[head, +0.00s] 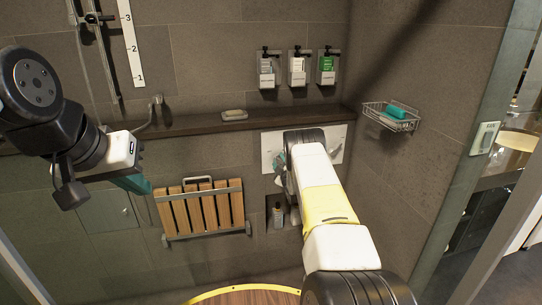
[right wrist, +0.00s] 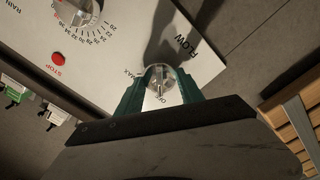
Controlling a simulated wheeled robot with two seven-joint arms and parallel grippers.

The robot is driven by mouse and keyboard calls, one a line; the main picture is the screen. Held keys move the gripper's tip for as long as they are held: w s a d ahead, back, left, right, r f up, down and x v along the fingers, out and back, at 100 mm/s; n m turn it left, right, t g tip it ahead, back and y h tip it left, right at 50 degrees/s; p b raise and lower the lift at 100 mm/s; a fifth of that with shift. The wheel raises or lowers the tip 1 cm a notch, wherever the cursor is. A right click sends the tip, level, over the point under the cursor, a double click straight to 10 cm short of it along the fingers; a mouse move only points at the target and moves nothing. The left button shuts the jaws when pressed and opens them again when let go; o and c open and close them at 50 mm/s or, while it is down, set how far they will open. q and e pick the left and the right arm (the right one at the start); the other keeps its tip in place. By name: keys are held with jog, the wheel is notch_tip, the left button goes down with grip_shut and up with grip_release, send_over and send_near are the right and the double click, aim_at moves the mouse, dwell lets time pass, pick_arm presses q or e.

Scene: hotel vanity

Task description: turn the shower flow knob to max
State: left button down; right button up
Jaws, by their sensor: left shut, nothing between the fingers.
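The white shower panel (head: 333,150) is on the back wall. It fills the upper left of the right wrist view (right wrist: 110,45). The silver flow knob (right wrist: 160,77) is at its edge, beside the printed word FLOW. A MAX label is left of the knob, an OFF label below it. The knob's bar appears to point down, towards OFF. My right gripper (right wrist: 161,84) has a green finger on each side of the knob, seemingly touching it. In the head view my right arm hides the knob. My left gripper (head: 133,183) is shut and empty in the air at left.
A numbered dial (right wrist: 78,12) and a red STOP button (right wrist: 58,58) share the panel. A dark ledge (head: 190,125) with a soap dish (head: 234,115) runs above. A folded wooden seat (head: 200,210) is left; a wire basket (head: 391,117) is on the right wall.

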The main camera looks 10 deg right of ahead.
jog(key=shift+d+r, duration=0.1)
jog(key=shift+r, duration=0.05)
jog(key=shift+c, duration=1.2)
jog(key=shift+m, duration=0.3)
jog(key=m, duration=0.3)
jog(key=shift+d+r+m, duration=0.1)
jog(key=shift+d+m, duration=0.05)
jog(key=shift+m, duration=0.25)
jog(key=m, duration=0.3)
jog(key=shift+m, duration=0.3)
jog(key=m, duration=0.5)
jog(key=shift+w+a+m, duration=0.1)
jog(key=shift+a+m, duration=0.1)
jog(key=shift+m, duration=2.2)
jog(key=shift+a, duration=0.1)
